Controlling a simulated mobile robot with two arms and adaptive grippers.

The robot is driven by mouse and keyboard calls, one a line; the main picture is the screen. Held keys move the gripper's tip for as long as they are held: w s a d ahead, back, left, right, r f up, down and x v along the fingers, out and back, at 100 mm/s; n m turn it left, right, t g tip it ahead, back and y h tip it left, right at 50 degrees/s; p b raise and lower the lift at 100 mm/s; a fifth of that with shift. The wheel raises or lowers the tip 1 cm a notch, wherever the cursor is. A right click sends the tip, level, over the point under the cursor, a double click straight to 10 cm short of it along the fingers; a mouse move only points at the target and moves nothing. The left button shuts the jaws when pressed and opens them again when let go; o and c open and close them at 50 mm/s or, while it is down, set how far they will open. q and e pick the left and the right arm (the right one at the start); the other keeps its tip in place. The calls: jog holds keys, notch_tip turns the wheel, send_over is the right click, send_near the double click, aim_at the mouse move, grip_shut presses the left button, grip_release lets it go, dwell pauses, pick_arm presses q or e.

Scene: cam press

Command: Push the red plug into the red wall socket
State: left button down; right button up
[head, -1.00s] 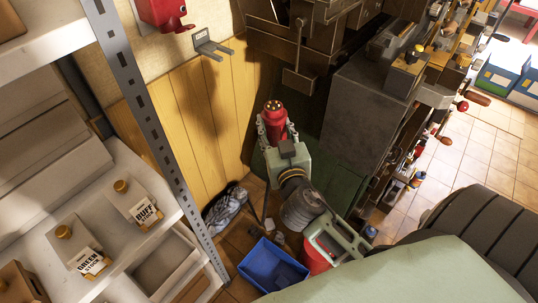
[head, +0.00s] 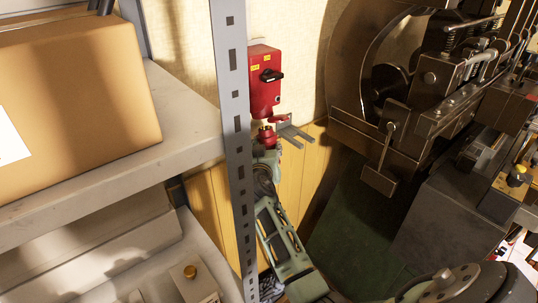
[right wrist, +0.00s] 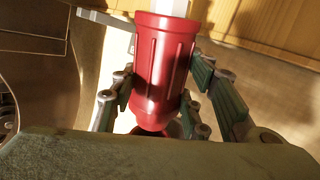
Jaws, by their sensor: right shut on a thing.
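The red wall socket (head: 264,85) is a red box with a black rotary switch on the pale wall, right of the shelf post. A small red part at its lower end shows just above a grey bracket. My right gripper (head: 266,150) is shut on the red plug (head: 266,137), just below the box and left of the bracket. In the right wrist view the plug (right wrist: 163,70) is a ribbed red cylinder between my right gripper's fingers (right wrist: 158,98). Whether the plug touches the socket is hidden. My left gripper is not in view.
A grey two-pronged bracket (head: 293,134) sticks out of the wall beside the plug. A metal shelf post (head: 236,130) stands close left of my right arm, with a cardboard box (head: 80,90) on the shelf. A dark press (head: 400,130) fills the right side.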

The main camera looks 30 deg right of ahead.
aim_at(264, 131)
jog(key=shift+w+r+p, duration=0.25)
jog(key=shift+r+p, duration=0.35)
jog(key=shift+r, duration=0.2)
jog(key=shift+w+r+p, duration=0.2)
jog(key=shift+r+p, duration=0.4)
jog(key=shift+r, duration=0.15)
jog(key=shift+b, duration=0.4)
dwell(0.6)
jog(key=shift+w+a+r+p, duration=0.15)
jog(key=shift+r+p, duration=0.25)
jog(key=shift+r, duration=0.4)
jog(key=shift+w+d+r+p, duration=0.1)
jog(key=shift+w+r+p, duration=0.1)
jog(key=shift+r+p, duration=0.4)
dwell(1.1)
jog(key=o, duration=1.5)
jog(key=shift+r, duration=0.1)
jog(key=shift+c, duration=0.2)
jog(key=shift+s+a, duration=0.1)
jog(key=shift+a, duration=0.05)
